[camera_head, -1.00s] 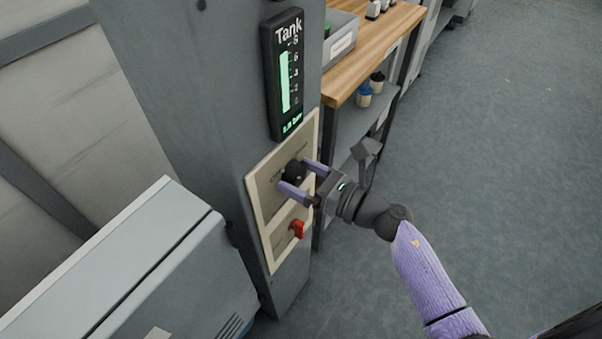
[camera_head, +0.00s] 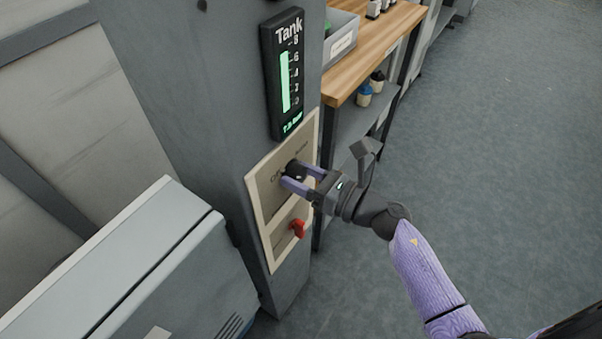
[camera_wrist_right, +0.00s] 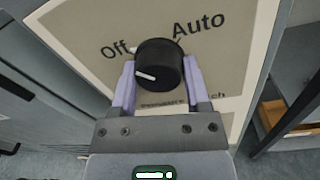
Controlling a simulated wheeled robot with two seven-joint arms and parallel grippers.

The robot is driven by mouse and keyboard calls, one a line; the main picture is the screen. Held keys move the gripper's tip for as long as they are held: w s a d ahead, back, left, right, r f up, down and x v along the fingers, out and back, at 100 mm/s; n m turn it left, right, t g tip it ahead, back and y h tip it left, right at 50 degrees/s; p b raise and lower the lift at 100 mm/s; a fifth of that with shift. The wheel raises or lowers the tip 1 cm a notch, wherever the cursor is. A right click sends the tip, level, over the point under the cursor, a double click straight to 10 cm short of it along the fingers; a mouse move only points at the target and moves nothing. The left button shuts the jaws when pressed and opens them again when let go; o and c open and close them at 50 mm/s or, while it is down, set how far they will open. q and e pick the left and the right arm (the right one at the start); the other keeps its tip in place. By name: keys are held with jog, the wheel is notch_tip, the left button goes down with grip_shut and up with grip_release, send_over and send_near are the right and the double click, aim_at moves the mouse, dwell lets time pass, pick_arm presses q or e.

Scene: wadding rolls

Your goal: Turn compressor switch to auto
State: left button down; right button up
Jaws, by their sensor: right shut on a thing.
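The compressor switch is a round black knob (camera_wrist_right: 158,66) on a beige panel (camera_wrist_right: 85,20). In the wrist view, "Off" is printed to its left and "Auto" to its upper right. The white line on its face points left, toward the Off side. The knob also shows in the head view (camera_head: 294,168), partly behind my fingers. My right gripper (camera_wrist_right: 160,82) has its two purple fingers on either side of the knob and is shut on it; it also shows in the head view (camera_head: 297,177). My left gripper is not in view.
A red switch (camera_head: 298,229) sits lower on the panel, below my right gripper. A tank gauge (camera_head: 285,75) is above. A grey machine (camera_head: 130,270) stands at lower left. A wooden-topped bench (camera_head: 370,55) is behind. The floor at right is clear.

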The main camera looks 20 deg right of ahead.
jog(key=shift+m, duration=0.5)
jog(key=m+p, duration=0.1)
jog(key=m, duration=0.1)
jog(key=shift+r+m, duration=0.1)
jog(key=shift+m, duration=0.2)
jog(key=m+p, duration=0.1)
jog(key=m, duration=0.3)
jog(key=shift+m, duration=0.3)
jog(key=m+p, duration=0.1)
jog(key=m, duration=0.2)
jog(key=shift+t, duration=0.3)
jog(key=m+p, duration=0.1)
jog(key=m, duration=0.2)
jog(key=shift+a, duration=0.1)
jog(key=shift+s+m+p, duration=0.1)
jog(key=shift+m+p, duration=0.35)
jog(key=shift+m, duration=1.25)
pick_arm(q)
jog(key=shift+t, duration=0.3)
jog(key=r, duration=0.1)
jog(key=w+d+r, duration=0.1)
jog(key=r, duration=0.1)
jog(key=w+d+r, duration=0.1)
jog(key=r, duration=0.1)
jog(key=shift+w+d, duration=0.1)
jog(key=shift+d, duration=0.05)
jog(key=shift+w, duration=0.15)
pick_arm(e)
jog(key=shift+m, duration=0.4)
